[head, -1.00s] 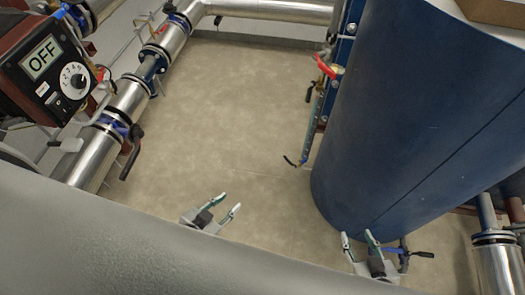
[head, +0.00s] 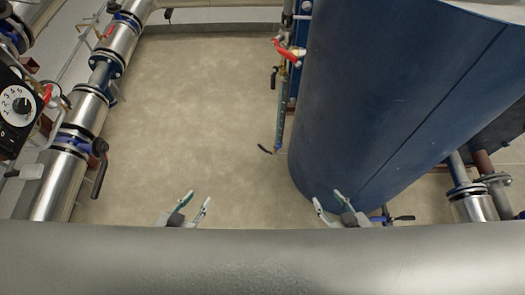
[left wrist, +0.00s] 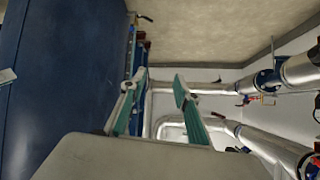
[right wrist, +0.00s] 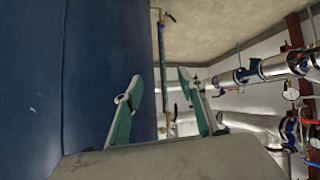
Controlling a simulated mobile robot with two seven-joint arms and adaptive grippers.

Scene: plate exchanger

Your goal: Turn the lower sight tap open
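The sight gauge (head: 283,105) is a thin upright tube beside the big blue tank (head: 390,90). Its lower sight tap (head: 266,149) has a small dark lever near the floor. A red-handled tap (head: 290,50) sits at its upper end. The left wrist view shows a dark lever (left wrist: 146,18), and the right wrist view shows the gauge tube (right wrist: 162,55) between the fingers with a dark lever (right wrist: 170,17) at its end. My left gripper (head: 200,198) is open and empty, left of the tap. My right gripper (head: 327,197) is open and empty, in front of the tank's base.
A large grey rounded surface (head: 260,262) crosses the bottom of the head view. Silver pipes with valves (head: 75,110) run along the left, beside a control box (head: 18,105). Another pipe (head: 472,207) stands at right. The floor (head: 185,110) between is clear.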

